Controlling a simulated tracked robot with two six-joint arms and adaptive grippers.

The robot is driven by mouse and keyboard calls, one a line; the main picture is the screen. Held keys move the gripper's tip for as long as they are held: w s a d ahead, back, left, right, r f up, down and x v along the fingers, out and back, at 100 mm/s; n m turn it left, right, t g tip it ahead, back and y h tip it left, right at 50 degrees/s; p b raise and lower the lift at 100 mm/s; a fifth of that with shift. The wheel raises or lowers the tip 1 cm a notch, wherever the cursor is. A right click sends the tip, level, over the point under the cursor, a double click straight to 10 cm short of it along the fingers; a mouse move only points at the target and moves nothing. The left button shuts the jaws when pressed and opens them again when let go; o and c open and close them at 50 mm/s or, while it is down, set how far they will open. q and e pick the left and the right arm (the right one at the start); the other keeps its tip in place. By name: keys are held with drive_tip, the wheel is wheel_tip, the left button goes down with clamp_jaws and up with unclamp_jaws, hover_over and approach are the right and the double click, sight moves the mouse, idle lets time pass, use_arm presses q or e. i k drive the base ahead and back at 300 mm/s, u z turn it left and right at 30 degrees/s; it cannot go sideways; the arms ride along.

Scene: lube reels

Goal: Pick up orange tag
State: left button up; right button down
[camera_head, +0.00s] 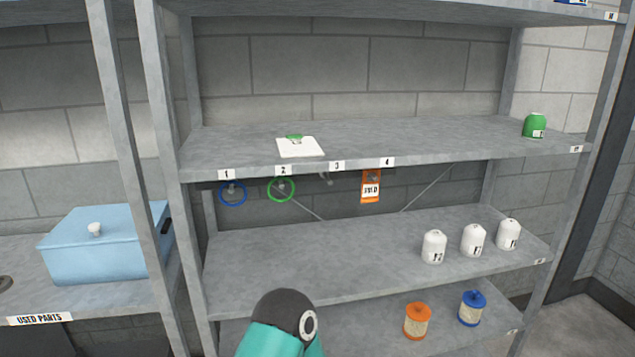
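The orange tag (370,187) hangs under the front edge of the upper shelf, below the label 4. It has a white patch with dark lettering. Part of one of my arms, dark and teal, rises at the bottom middle of the head view, well below and left of the tag. Neither of my grippers shows in the head view, and nothing touches the tag.
A blue ring (233,193) and a green ring (281,189) hang left of the tag; the hook under label 3 is bare. White canisters (434,247) stand on the shelf below (310,258). A light-blue box (100,247) sits at the left.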

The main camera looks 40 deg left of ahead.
sight(370, 190)
drive_tip(key=u, duration=0.2)
drive_tip(key=i, duration=0.6)
drive_tip(key=u, duration=0.3)
drive_tip(key=k, duration=0.9)
drive_tip(key=u, duration=0.2)
drive_tip(key=i, duration=0.9)
drive_tip(key=z, duration=0.1)
